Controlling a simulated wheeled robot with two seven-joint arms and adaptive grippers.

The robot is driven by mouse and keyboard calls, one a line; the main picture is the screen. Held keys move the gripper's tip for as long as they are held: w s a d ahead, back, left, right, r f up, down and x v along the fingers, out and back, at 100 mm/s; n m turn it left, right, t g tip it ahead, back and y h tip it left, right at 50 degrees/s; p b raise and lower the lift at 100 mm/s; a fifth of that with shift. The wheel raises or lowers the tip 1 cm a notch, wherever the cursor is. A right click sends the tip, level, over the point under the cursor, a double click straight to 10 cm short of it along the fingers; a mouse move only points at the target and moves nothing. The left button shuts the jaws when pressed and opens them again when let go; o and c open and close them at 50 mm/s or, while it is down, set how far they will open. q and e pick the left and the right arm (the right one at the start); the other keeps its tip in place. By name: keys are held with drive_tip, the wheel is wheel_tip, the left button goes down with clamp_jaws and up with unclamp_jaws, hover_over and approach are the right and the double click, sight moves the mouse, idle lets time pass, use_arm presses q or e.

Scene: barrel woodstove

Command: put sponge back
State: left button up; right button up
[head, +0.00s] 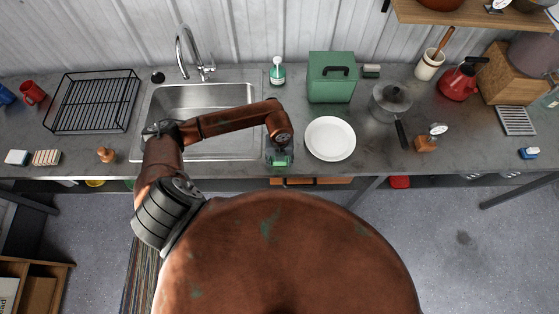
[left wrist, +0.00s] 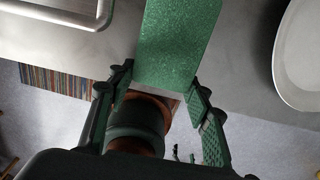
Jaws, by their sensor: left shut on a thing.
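The sponge (left wrist: 180,42) shows in the left wrist view as a green, speckled block between the fingertips of my left gripper (left wrist: 160,85). The gripper is shut on it. In the head view my left gripper (head: 279,158) is over the front part of the counter, between the sink and the white plate, with a bit of green showing at it. From these views I cannot tell whether the sponge touches the counter. My right gripper is not in view.
The steel sink (head: 215,95) is left of my gripper, with my left arm crossing over it. The white plate (head: 330,138) is close on the right. A soap bottle (head: 277,73) and green box (head: 331,79) stand behind. A black dish rack (head: 93,103) stands farther left.

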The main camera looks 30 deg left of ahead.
use_arm(q)
drive_tip(key=shift+f, duration=0.1)
drive_tip(key=shift+f, duration=0.15)
drive_tip(key=o, duration=1)
drive_tip(key=shift+r, duration=0.3)
wheel_tip(320, 180, up, 12)
drive_tip(key=b, duration=0.2)
drive_tip(key=shift+f+b, duration=0.1)
drive_tip(key=shift+b, duration=0.25)
